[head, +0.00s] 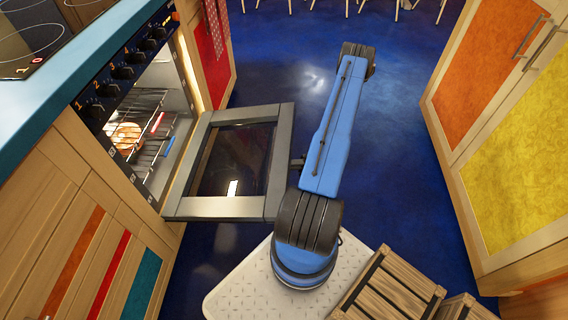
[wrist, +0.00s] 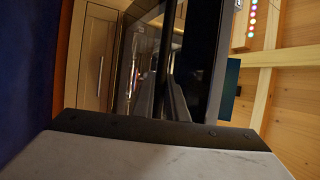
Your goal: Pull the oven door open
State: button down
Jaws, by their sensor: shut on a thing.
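The oven door (head: 236,208) is hinged down from the oven (head: 160,75) and stands wide open, close to level, in the head view. Its frame is grey around a dark glass pane. Inside the lit oven, wire racks (head: 150,107) and a round orange-brown item (head: 127,136) show. My gripper (head: 297,162) shows only as a small dark part at the door's outer edge, mostly hidden under my blue arm. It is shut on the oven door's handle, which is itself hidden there. The wrist view shows dark glossy panels close up, and the grip is not clear in it.
Black knobs (head: 121,72) line the oven's front panel under a teal counter (head: 60,90) with a hob. Wooden crates (head: 388,290) sit at the bottom right. Cabinets with orange and yellow panels (head: 520,185) stand at right. Blue floor (head: 395,150) lies clear between.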

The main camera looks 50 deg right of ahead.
jog(key=shift+d, duration=0.1)
jog(key=c, duration=1.8)
grip_release()
jog(key=shift+o, duration=0.2)
jog(key=v, duration=1.7)
jog(key=shift+d+f, duration=0.15)
jog(key=shift+f, duration=0.05)
